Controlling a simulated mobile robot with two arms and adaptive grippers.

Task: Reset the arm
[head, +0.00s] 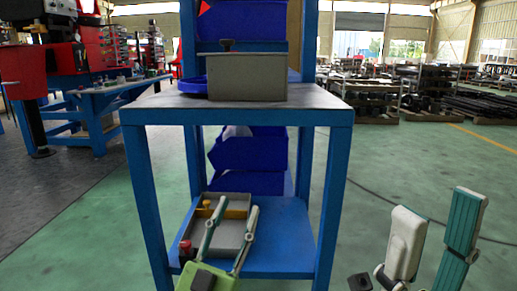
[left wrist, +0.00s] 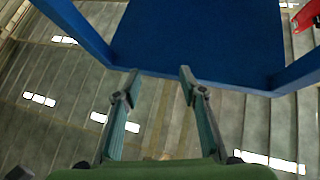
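My left gripper (head: 236,212) is in front of the lower shelf of a blue stand, with its fingers pointing up. Its two fingers are apart with nothing between them. In the left wrist view the left gripper (left wrist: 160,72) is also open and empty, below a blue panel (left wrist: 200,35). My right gripper (head: 438,205) is at the lower right of the head view, over the floor. Its fingers are wide apart and empty, clear of the stand.
Blue bins (head: 248,152) stand behind.

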